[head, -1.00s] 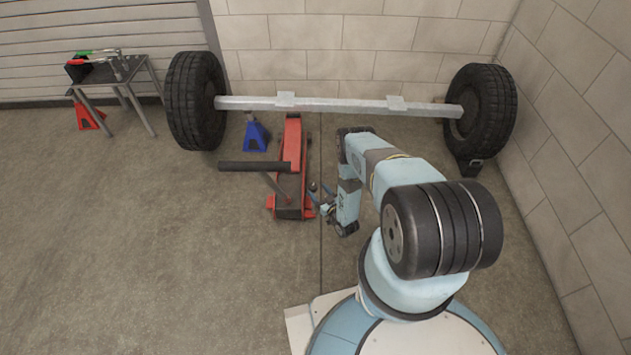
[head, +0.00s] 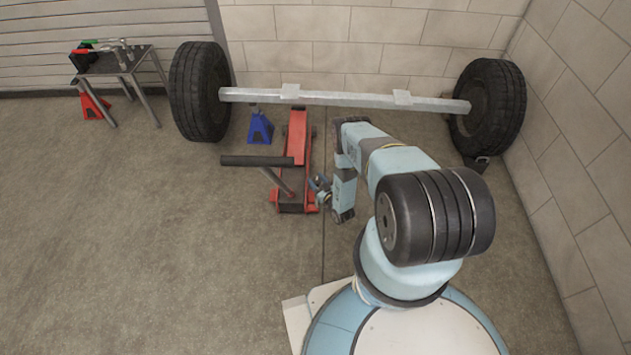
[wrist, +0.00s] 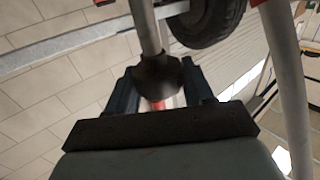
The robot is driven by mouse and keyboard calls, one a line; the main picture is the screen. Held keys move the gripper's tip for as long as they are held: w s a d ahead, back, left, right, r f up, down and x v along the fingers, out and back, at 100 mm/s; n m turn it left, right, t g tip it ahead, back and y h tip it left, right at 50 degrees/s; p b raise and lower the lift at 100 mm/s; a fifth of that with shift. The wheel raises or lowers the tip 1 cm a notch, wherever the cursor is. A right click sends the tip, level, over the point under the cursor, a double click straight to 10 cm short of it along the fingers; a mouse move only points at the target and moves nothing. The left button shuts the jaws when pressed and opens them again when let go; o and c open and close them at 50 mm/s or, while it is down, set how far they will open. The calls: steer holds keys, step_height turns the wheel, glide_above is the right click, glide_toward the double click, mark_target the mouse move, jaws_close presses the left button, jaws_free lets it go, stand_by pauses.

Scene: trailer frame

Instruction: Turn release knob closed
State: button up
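The red floor jack (head: 297,140) stands on the floor under the axle, with a grey handle shaft (head: 276,181) and a black crossbar (head: 256,160). My gripper (head: 318,190) is low at the right side of the jack's near end. In the wrist view, the two dark blue fingers of my gripper (wrist: 160,88) stand apart on either side of a dark flared piece (wrist: 157,72) on a grey rod (wrist: 146,25). A bit of red shows behind, between the fingers. I cannot tell whether the fingers touch the dark piece. The release knob is not clearly seen.
The axle beam (head: 345,98) with two tyres (head: 200,92) spans the back. A blue jack stand (head: 260,127) is left of the jack. A tool table (head: 112,62) stands at the far left. Walls are close at the back and right. The left floor is clear.

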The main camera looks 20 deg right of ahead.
steer(key=c, duration=0.4)
steer(key=shift+c, duration=0.2)
steer(key=shift+h, duration=0.3)
steer(key=m+h, duration=0.3)
steer(key=h, duration=0.1)
steer(key=m+h, duration=0.2)
steer(key=h, duration=0.2)
steer(key=shift+m, duration=0.4)
steer(key=m+g+h, duration=0.1)
steer(key=m+h, duration=0.1)
steer(key=h, duration=0.2)
steer(key=m+g+h, duration=0.2)
steer(key=m+h, duration=0.1)
steer(key=h, duration=0.1)
steer(key=shift+g, duration=0.3)
steer(key=shift+m, duration=0.4)
steer(key=o, duration=0.9)
steer(key=shift+o, duration=0.2)
